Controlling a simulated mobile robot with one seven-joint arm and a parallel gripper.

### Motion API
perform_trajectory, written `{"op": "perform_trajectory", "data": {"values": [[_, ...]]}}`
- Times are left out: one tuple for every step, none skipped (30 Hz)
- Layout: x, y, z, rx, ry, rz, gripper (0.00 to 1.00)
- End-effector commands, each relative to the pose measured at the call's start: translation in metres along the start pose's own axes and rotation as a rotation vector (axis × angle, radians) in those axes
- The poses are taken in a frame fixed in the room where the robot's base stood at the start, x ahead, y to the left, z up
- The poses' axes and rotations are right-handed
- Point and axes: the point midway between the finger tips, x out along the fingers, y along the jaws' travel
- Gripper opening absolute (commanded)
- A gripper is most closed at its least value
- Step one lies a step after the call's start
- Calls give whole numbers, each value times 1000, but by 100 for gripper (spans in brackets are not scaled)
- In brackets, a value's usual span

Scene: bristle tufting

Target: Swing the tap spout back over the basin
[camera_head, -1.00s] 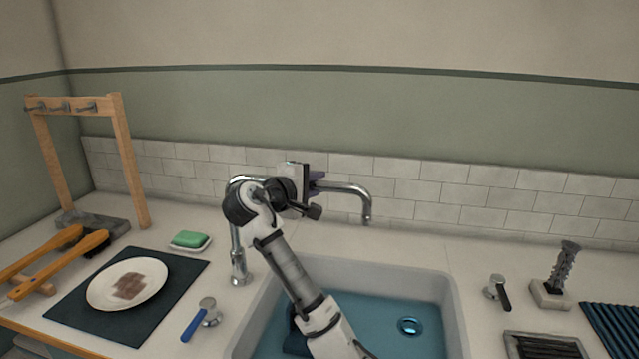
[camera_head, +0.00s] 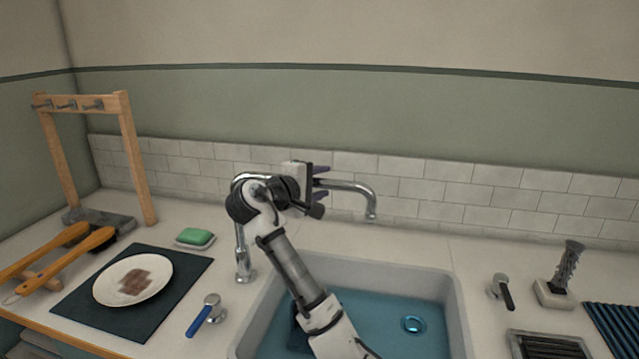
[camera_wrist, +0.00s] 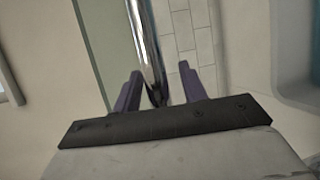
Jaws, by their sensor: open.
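The chrome tap (camera_head: 243,262) rises from the counter at the left of the basin. Its spout (camera_head: 352,187) runs to the right, with its bent-down tip above the back rim of the basin (camera_head: 385,267). My gripper (camera_head: 321,177) is at the middle of the spout, and my arm hides part of it. In the wrist view the spout (camera_wrist: 143,40) passes between the two purple fingers (camera_wrist: 160,88), with gaps on both sides. The gripper is open around the spout.
A blue-handled lever (camera_head: 205,315) and a black-handled lever (camera_head: 501,290) flank the basin. A plate (camera_head: 112,287) on a dark mat, green soap (camera_head: 194,236) and wooden-handled brushes (camera_head: 62,262) are at the left. A brush stand (camera_head: 556,294) is at the right. The tiled wall is close behind the spout.

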Motion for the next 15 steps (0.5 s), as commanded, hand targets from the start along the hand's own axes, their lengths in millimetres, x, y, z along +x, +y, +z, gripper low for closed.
{"op": "perform_trajectory", "data": {"values": [[-1,0,0,0,1,1,42],[-3,0,0,0,1,1,42],[-6,0,-1,0,1,1,42],[-9,0,-1,0,2,1,42],[-12,-1,-1,0,3,2,42],[-19,-1,-1,0,4,3,42],[-24,-1,-1,1,4,3,42],[-30,-2,-1,2,4,3,42],[-39,-2,-2,2,5,3,42],[-46,-2,-2,1,5,3,42],[-54,-2,-2,2,6,4,42],[-63,-2,-1,2,5,3,42],[-71,-2,-2,2,6,3,42],[-78,-2,-2,1,6,3,42],[-87,-2,-1,2,5,2,42]]}}
